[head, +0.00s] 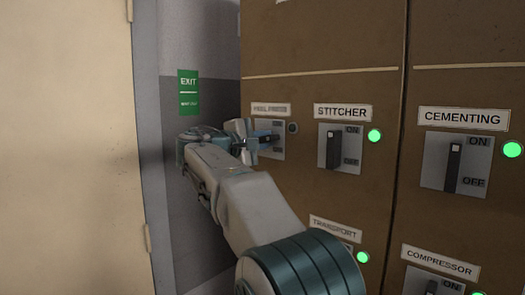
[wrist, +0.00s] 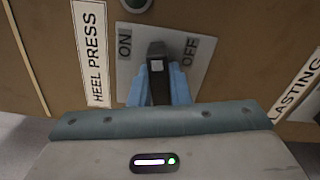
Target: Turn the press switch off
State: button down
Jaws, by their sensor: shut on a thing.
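The heel press switch is a black lever (wrist: 157,62) with a pale mark, on a grey plate (wrist: 203,60) marked ON at the left and OFF at the right in the wrist view. The lever appears to point out between the two words. My gripper (wrist: 158,84) has its blue fingers on both sides of the lever, shut on it. In the head view my gripper (head: 252,141) is at the heel press plate (head: 278,151) and partly hides it. The heel press lamp (head: 292,128) looks dark.
The stitcher switch (head: 334,150) and cementing switch (head: 453,165) are to the right, with lit green lamps. The transport label (head: 333,229) and compressor label (head: 440,263) are below. A green exit sign (head: 188,92) hangs on the wall at the left.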

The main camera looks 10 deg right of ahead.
jog(key=shift+f+m+b, duration=0.25)
jog(key=shift+m+b, duration=0.65)
jog(key=shift+m, duration=0.4)
jog(key=c, duration=1.4)
grip_release()
jog(key=shift+r, duration=0.1)
jog(key=shift+o, duration=0.2)
jog(key=b+v, duration=0.1)
jog(key=v, duration=1.3)
